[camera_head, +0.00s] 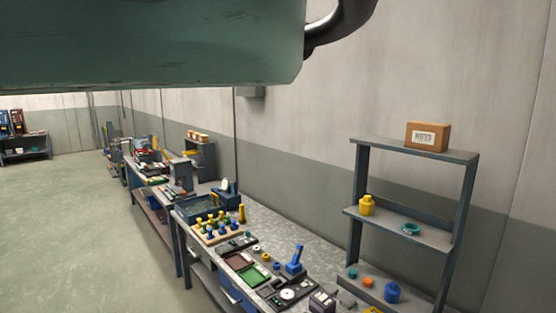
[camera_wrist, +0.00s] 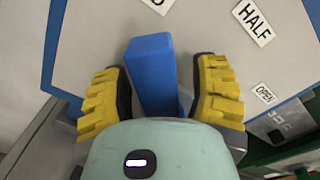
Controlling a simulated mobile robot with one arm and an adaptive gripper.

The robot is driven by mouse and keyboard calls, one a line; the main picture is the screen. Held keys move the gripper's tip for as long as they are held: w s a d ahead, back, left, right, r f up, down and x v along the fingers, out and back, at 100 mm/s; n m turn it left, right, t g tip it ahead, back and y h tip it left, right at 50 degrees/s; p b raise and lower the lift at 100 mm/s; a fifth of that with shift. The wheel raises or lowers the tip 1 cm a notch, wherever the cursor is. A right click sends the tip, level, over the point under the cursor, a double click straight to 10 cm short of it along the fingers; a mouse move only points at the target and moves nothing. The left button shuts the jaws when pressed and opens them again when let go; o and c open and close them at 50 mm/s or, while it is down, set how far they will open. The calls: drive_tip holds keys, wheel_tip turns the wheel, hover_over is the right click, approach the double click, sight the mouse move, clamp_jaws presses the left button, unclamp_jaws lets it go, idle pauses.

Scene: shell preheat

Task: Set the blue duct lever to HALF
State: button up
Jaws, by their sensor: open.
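The blue duct lever (camera_wrist: 152,75) shows in the wrist view as an upright blue bar between my gripper's two yellow-padded fingers. My gripper (camera_wrist: 160,85) is open around it, with a gap at the right finger and a narrower one at the left. The lever stands on a light grey plate (camera_wrist: 85,40) with a blue border. The HALF label (camera_wrist: 254,20) is up and right of the lever. The OPEN label (camera_wrist: 264,93) is at the right. A third label (camera_wrist: 158,4) is cut off above the lever. The lever's lower end is hidden by my wrist.
In the head view a long workbench (camera_head: 264,222) with many small parts runs along the wall. A shelf rack (camera_head: 462,157) with a cardboard box (camera_head: 427,136) stands at right. The floor (camera_head: 70,220) at left is clear. A green-edged unit (camera_wrist: 290,155) lies at lower right in the wrist view.

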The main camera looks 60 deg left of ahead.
clamp_jaws()
idle(0.4)
drive_tip(key=shift+s+r+m, duration=0.1)
drive_tip(key=shift+m, duration=0.2)
drive_tip(key=m, duration=0.1)
drive_tip(key=s+r+m, duration=0.1)
drive_tip(key=m, duration=0.1)
drive_tip(key=shift+s+d, duration=0.1)
drive_tip(key=shift+s, duration=0.2)
drive_tip(key=shift+s+d+r+m+b, duration=0.1)
drive_tip(key=shift+s+m+b, duration=0.45)
drive_tip(key=shift+m, duration=0.35)
drive_tip(key=shift+s+r+m+b, duration=0.15)
drive_tip(key=shift+s+m+b, duration=0.25)
drive_tip(key=shift+m+b, duration=0.4)
drive_tip(key=shift+s+d+r+m+b, duration=0.1)
drive_tip(key=shift+s+m+b, duration=0.4)
drive_tip(key=shift+m, duration=0.5)
